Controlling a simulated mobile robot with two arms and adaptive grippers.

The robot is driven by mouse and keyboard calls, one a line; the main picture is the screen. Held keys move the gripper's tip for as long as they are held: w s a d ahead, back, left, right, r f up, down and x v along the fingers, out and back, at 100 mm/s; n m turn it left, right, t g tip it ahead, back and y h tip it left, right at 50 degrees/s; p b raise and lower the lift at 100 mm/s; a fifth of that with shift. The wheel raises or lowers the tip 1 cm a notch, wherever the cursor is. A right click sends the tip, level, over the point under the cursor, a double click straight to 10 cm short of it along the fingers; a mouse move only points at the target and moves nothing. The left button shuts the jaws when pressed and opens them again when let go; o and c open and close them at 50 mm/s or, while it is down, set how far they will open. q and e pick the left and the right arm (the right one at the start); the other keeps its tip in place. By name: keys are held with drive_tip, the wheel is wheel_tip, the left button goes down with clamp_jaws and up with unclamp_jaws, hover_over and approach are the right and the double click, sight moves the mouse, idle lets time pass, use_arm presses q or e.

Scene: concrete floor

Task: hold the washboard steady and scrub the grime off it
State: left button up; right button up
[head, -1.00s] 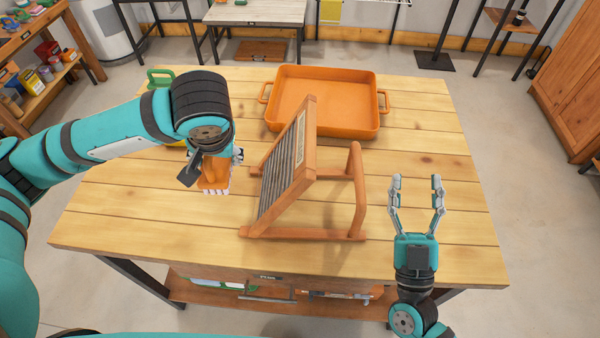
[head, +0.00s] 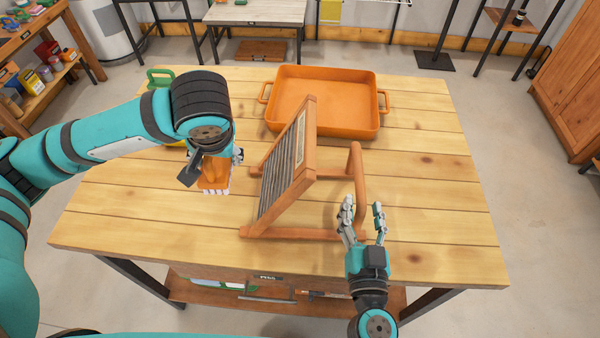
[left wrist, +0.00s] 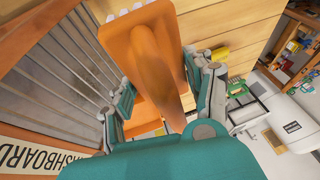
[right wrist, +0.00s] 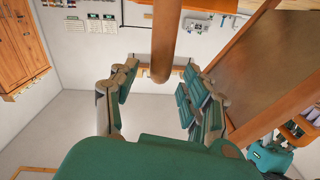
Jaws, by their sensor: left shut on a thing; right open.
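The washboard (head: 290,168) stands tilted on its wooden frame in the middle of the table, its ribbed face turned left. Its label and ribs show in the left wrist view (left wrist: 62,70). My left gripper (head: 215,178) is shut on an orange scrub brush (head: 213,172) with pale bristles, held just left of the washboard. The brush handle lies between the fingers in the left wrist view (left wrist: 155,65). In the right wrist view, the bar (right wrist: 165,45) ends between the open fingers. Grime is hard to make out.
An orange tray (head: 325,105) with side handles sits at the back of the wooden table (head: 425,215). A green-handled item (head: 160,78) lies at the back left. The table's right side is clear.

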sight(360, 183)
drive_tip(key=shift+w+a, duration=0.15)
drive_tip(key=shift+w, duration=2.95)
clamp_jaws()
drive_tip(key=shift+r, duration=0.1)
